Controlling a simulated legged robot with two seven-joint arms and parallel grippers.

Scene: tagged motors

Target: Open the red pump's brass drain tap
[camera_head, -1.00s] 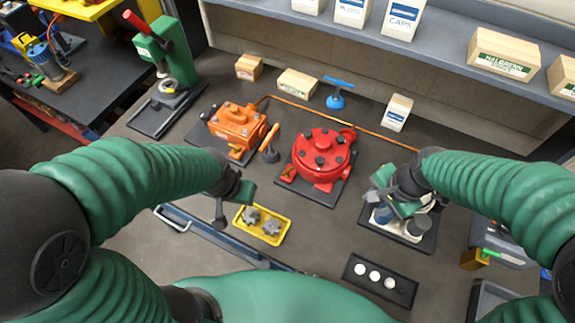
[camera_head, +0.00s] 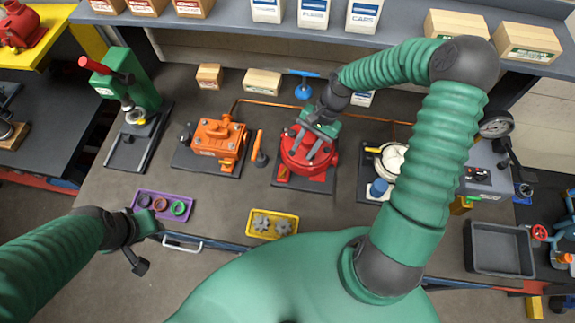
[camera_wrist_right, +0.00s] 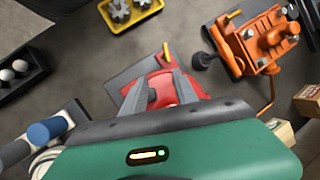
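The red pump (camera_head: 296,158) stands on a dark mat behind the yellow tray in the head view, partly covered by my right gripper (camera_head: 306,148). In the right wrist view the two fingers of my right gripper (camera_wrist_right: 160,80) are spread apart over the red pump (camera_wrist_right: 160,90), with nothing held between them. A small yellow, brass-like lever (camera_wrist_right: 167,51) sticks out at the pump's edge, just beyond the fingertips. I take it for the drain tap; contact with it does not show. My left gripper (camera_head: 140,248) hangs near the bench's front edge, far from the pump; its opening is unclear.
An orange pump (camera_head: 216,140) stands left of the red one, with an orange-handled tool (camera_head: 257,149) between them. A yellow tray (camera_head: 271,223) with gears and a purple tray (camera_head: 161,206) with rings lie in front. A blue-handled tool (camera_head: 303,88) stands behind.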

